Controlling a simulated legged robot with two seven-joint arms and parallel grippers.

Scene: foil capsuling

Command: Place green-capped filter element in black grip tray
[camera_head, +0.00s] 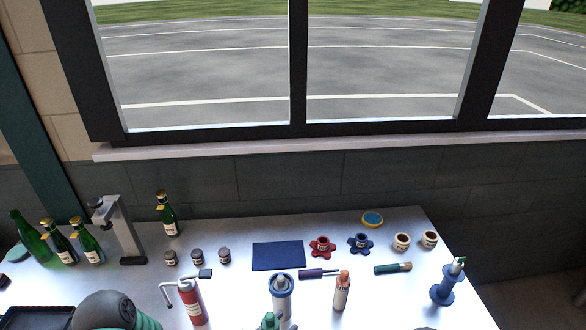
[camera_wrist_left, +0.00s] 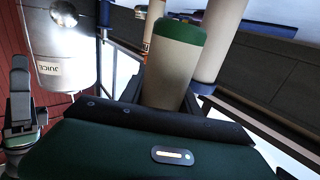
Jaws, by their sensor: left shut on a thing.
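The green-capped filter element (camera_wrist_left: 172,75) has a beige body and a dark green cap. It shows in the left wrist view, standing up from the jaws of my left gripper (camera_wrist_left: 163,98), which is shut on it. In the head view a green top (camera_head: 268,321) shows at the bottom edge, probably the same cap; the jaws there are below the picture. A dark tray (camera_head: 38,312) lies at the lower left of the table in the head view, partly cut off; it looks like the black grip tray. My right gripper is not in view.
Close behind the green top stands a grey cylinder with a blue ring (camera_head: 282,290). A red bottle (camera_head: 191,302) and a copper-topped tube (camera_head: 342,290) stand on either side. Green bottles (camera_head: 88,236) and a grey stand (camera_head: 121,232) are at back left. A navy mat (camera_head: 278,256) lies behind.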

